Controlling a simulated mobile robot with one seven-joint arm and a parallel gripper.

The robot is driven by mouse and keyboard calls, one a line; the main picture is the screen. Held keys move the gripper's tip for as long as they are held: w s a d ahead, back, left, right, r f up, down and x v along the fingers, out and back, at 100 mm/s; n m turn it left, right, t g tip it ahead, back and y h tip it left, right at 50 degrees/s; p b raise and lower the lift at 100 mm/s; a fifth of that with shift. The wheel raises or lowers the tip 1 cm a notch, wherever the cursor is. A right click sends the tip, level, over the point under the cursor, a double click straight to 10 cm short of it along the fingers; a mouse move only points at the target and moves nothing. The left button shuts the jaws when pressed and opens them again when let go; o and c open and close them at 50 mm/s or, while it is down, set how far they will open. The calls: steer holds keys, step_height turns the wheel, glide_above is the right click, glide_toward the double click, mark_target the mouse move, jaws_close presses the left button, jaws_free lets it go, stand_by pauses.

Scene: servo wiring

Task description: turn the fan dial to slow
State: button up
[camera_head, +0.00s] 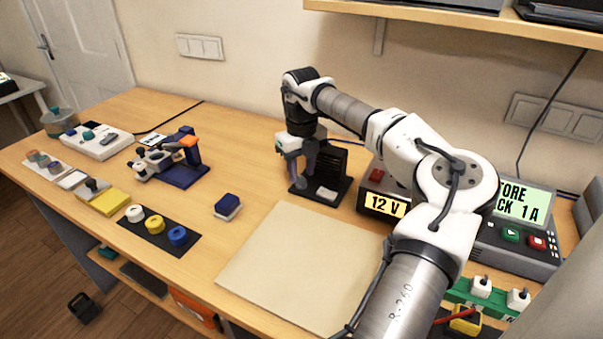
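A black finned unit (330,163) on a dark base (341,197) stands at the back middle of the table, and it looks like the fan. A small light grey piece (327,193) lies at the front of this base; I cannot tell whether it is the dial. No dial pointer or slow mark can be read. My gripper (296,172) points down at the left front of the unit, partly covering it. Its grey-blue fingers are small and overlap with the dark parts behind, so their opening and any contact cannot be made out.
A 12 V supply (383,204) and a lit display box (522,203) stand right, partly behind my arm. A beige mat (296,262) lies clear in front. A blue block (228,204), spools on a black mat (156,223) and a blue fixture (184,172) are left. A shelf (455,16) overhangs.

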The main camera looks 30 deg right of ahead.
mark_target(301, 178)
step_height(301, 178, up, 12)
steer(key=b, duration=0.1)
steer(key=shift+r, duration=0.2)
stand_by(0.5)
